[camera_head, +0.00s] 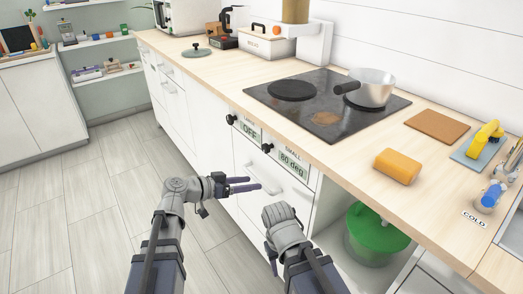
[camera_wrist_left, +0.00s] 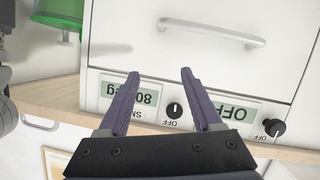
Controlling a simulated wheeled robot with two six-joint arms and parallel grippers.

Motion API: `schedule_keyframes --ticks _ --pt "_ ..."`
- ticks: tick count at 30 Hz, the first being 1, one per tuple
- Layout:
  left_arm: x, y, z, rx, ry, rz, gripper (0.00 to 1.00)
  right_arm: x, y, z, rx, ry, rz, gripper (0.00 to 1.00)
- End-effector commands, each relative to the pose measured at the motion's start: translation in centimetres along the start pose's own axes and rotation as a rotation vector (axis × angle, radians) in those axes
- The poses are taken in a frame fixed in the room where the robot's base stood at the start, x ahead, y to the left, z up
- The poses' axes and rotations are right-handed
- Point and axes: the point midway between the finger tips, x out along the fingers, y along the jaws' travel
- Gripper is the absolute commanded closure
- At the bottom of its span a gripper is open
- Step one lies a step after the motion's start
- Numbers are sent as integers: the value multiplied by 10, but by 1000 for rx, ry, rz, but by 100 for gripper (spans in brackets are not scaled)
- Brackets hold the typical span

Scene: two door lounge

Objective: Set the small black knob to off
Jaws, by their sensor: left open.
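The small black knob (camera_head: 267,148) is on the white cabinet front beside the "SMALL" display (camera_head: 292,163), which reads 80 deg. In the left wrist view, upside down, the knob (camera_wrist_left: 174,110) shows between my left gripper's fingers, with a pale mark on it and an "OFF" label beside it. My left gripper (camera_head: 255,184) is open and empty, below the knob in the head view; its fingers (camera_wrist_left: 160,74) show in the wrist view. I see no contact with the knob. My right gripper (camera_head: 283,214) is low in the head view; its fingertips are unclear.
The large knob (camera_head: 231,119) sits left of the "LARGE" display (camera_head: 249,129), which reads OFF. A drawer handle (camera_head: 262,180) is below. A pot (camera_head: 371,89) stands on the black cooktop (camera_head: 325,88).

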Motion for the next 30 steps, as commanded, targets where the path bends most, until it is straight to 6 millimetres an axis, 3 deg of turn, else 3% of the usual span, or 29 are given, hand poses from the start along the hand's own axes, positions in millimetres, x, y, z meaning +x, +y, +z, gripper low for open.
schedule_keyframes --ticks 3,8,17,30 --pt "-8 -10 -39 90 172 -8 34 0 0 0 0 0 0 50" --pt "-18 -17 -67 158 302 -29 34 0 0 0 0 0 0 50" --pt "-16 -19 -77 178 337 -37 34 0 0 0 0 0 0 50" --pt "42 -20 -97 177 335 -36 34 0 0 0 0 0 0 50"
